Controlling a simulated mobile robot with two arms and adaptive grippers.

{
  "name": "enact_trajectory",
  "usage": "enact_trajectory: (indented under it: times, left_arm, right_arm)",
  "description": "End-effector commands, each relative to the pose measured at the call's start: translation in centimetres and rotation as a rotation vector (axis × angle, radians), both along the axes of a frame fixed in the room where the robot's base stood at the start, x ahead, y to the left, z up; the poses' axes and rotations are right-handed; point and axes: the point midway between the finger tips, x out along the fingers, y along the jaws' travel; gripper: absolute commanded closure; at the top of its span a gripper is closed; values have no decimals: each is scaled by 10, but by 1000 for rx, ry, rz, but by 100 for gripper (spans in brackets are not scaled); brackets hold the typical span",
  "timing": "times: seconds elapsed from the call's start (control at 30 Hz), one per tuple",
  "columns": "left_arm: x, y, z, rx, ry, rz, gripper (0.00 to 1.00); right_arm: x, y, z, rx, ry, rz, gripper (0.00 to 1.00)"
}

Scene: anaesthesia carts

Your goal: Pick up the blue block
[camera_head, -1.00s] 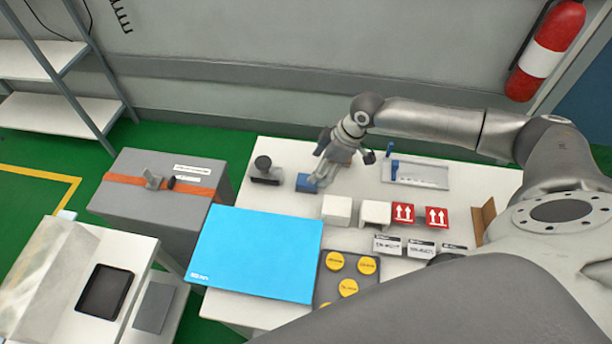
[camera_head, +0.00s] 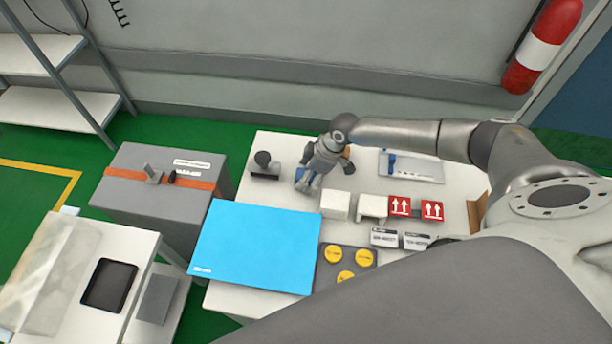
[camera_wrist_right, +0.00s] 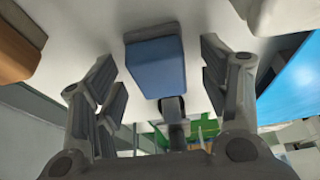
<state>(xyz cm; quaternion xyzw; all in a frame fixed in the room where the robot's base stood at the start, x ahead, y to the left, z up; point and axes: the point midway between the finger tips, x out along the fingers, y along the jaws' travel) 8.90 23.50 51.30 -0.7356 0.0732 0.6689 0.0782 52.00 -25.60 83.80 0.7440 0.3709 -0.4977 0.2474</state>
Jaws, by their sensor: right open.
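The blue block (camera_wrist_right: 158,68) lies on the white table top and shows clearly in the wrist view. My right gripper (camera_wrist_right: 158,88) is open, with one finger on each side of the block and visible gaps between the fingers and it. In the head view my right gripper (camera_head: 309,184) points down over the block's place, and only bits of blue show between the fingers. My left gripper is in neither view.
White blocks (camera_head: 336,205) and red arrow-marked boxes (camera_head: 400,206) stand to the right of the gripper. A dark stamp-like object (camera_head: 264,166) stands to the left. A large blue panel (camera_head: 256,246) lies in front. A tray (camera_head: 420,166) lies at the back right.

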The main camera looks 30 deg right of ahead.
Motion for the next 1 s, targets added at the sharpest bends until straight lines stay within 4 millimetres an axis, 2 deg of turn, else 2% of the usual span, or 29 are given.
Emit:
enact_trajectory:
  times: [0.1, 0.47, 0.77, 1.0]
  left_arm:
    - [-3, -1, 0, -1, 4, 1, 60]
    - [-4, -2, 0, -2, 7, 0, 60]
    - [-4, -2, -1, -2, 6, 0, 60]
    - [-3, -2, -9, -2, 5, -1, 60]
  right_arm:
    - [0, 0, 0, 0, 0, 0, 35]
    - [0, 0, 0, 0, 0, 0, 81]
    - [0, 0, 1, 0, -1, 0, 82]
    - [1, 0, 13, 0, -3, 1, 82]
